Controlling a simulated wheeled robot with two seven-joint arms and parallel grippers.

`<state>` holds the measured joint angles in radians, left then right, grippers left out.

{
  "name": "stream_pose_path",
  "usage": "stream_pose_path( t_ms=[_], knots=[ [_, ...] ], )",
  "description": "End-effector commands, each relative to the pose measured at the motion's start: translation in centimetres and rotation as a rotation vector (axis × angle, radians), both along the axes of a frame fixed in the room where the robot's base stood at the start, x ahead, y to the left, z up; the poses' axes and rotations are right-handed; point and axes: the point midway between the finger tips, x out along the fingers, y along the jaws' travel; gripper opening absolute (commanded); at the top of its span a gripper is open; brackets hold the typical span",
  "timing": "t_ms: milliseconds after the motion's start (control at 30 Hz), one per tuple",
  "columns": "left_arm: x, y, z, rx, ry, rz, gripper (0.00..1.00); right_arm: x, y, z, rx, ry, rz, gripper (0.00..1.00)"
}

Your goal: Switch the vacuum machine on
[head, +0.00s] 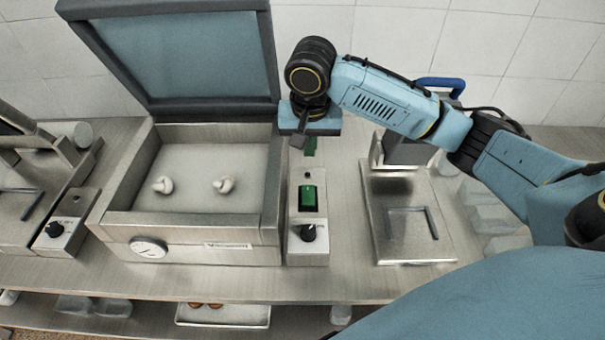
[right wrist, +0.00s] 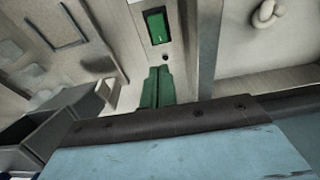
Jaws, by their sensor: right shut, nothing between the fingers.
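The vacuum machine (head: 195,252) is a metal box with its blue, dark-framed lid (head: 180,55) raised. A control panel (head: 308,250) is on its right side, with a green rocker switch (head: 308,198) and a black knob (head: 308,232). In the right wrist view the green switch (right wrist: 157,26) lies beyond the fingertips. My right gripper (head: 309,147) is over the back end of the panel, behind the switch and apart from it. Its green fingers (right wrist: 158,88) are together and empty. My left gripper is out of view.
Two pale knotted pieces (head: 193,185) lie in the machine's chamber. A metal device with a square plate (head: 412,222) stands to the right, and another with a dark knob (head: 55,229) to the left. The counter front is clear. A tray (head: 222,314) sits on the shelf below.

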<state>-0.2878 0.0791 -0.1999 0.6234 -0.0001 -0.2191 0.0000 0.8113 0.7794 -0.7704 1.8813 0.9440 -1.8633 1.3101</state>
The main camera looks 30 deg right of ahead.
Motion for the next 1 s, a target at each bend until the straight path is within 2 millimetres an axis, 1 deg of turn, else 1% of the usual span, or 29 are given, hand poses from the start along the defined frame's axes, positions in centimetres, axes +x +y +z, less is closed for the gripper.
stream_pose_path(
  t_ms=[33,133,233,367,467,500,600,800,900,1000],
  knots=[
    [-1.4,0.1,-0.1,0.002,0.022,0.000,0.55,0.0,0.0,0.0,0.001,0.000,0.001,0.00],
    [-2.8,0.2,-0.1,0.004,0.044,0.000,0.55,0.0,0.0,0.0,0.002,-0.001,0.001,0.00],
    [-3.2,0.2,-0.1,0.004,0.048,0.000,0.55,0.0,0.0,-0.2,0.001,0.000,0.002,0.00],
    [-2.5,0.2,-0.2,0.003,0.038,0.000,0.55,0.2,0.0,-1.4,0.002,0.001,0.001,0.00],
    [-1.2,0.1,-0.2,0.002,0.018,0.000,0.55,0.4,-0.2,-3.0,0.000,0.002,0.001,0.00],
    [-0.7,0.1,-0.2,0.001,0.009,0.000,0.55,0.5,-0.3,-3.9,0.001,0.003,0.000,0.00],
    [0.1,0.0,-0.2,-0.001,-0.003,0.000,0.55,0.8,-0.5,-6.1,0.000,0.002,0.001,0.00],
    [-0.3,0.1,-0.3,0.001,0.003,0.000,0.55,1.5,-0.9,-10.2,0.000,0.001,0.002,0.00],
    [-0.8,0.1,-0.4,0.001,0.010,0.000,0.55,1.7,-1.0,-11.7,0.001,0.000,0.002,0.00],
    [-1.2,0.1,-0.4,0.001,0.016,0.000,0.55,1.9,-1.1,-12.8,0.001,0.000,0.002,0.00]
  ],
)
